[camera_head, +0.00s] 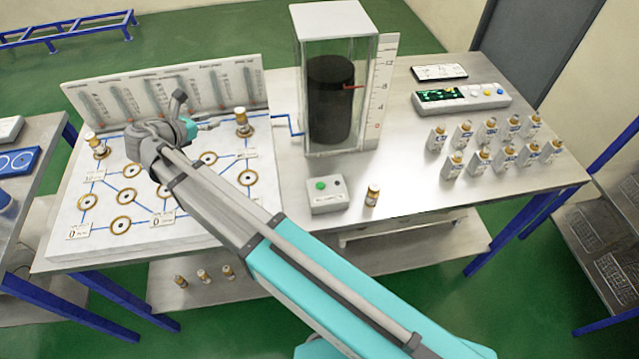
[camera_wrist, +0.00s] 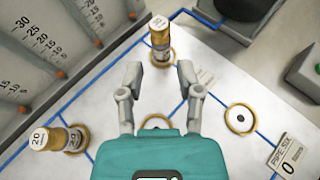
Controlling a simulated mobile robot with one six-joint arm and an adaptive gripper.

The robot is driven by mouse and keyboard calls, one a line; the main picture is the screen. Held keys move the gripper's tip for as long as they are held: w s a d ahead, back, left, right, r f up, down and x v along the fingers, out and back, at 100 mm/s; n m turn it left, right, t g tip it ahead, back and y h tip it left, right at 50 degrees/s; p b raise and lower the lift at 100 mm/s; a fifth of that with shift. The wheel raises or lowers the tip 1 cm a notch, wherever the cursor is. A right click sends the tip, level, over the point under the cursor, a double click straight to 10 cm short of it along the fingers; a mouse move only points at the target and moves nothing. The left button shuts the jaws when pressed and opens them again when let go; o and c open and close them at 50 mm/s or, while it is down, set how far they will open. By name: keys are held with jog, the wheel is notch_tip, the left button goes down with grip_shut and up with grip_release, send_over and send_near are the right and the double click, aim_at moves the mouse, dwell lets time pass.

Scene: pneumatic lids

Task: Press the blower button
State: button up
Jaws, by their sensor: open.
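My gripper (camera_head: 218,121) is over the white pipe board, left of and well apart from the box. In the wrist view my gripper (camera_wrist: 158,72) is open and empty, its fingers pointing towards a weighted gold-and-white canister (camera_wrist: 160,38) standing on a brass ring just beyond the fingertips.
The pipe board (camera_head: 60,240) has several brass rings and a gauge panel (camera_head: 160,85) behind it. A second canister (camera_head: 97,146) stands at its left. A tall clear tank (camera_head: 333,75) stands behind the box.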

grip_shut()
dwell(1.1)
